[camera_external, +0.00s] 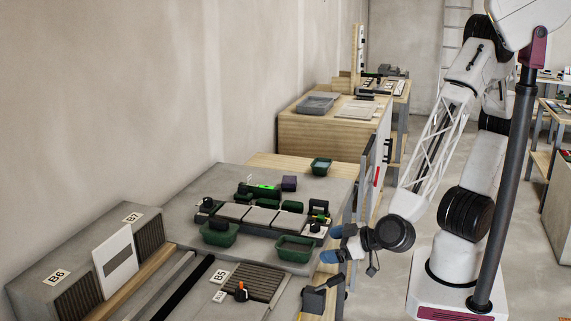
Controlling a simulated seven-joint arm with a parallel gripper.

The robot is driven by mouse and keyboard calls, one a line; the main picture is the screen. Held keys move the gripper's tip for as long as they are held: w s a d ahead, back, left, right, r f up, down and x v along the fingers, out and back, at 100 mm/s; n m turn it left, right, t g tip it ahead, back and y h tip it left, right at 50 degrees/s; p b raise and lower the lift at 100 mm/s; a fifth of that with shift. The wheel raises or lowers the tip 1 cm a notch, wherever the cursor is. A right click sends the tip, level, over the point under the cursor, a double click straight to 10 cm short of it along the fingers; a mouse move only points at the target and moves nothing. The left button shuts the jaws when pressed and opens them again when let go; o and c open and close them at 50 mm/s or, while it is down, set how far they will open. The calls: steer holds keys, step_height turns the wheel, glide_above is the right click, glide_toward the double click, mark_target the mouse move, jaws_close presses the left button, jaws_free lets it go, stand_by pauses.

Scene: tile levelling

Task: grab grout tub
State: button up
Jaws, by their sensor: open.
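Three green open-topped tubs are in view, and I cannot tell from looks which one is the grout tub. One green tub (219,238) stands at the front left of the grey slab. A second green tub (293,254) stands at its front right corner. A third, smaller green tub (321,169) stands at the back right. My gripper (332,244) is beside the right edge of the workbench, with its blue-tipped fingers apart, pointing left. It is empty and nearest the front right tub, apart from it in the picture. The tubs' contents are unclear.
Grey tiles (262,217) lie in a row on the grey slab (190,190) among dark green blocks. The slab's back left is clear.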

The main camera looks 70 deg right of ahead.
mark_target(313, 248)
steer(key=shift+w, duration=0.15)
steer(key=shift+x, duration=1.2)
steer(key=shift+w+f, duration=0.1)
steer(key=shift+x, duration=2.5)
steer(key=shift+a, duration=0.1)
steer(key=c, duration=1.2)
steer(key=shift+r, duration=1.95)
steer(key=s+d, duration=0.3)
steer(key=s, duration=0.1)
steer(key=s+d, duration=0.3)
steer(key=s, duration=0.1)
steer(key=s+d+r, duration=0.1)
steer(key=s+d, duration=0.2)
steer(key=s, duration=0.2)
steer(key=shift+d+r, duration=0.15)
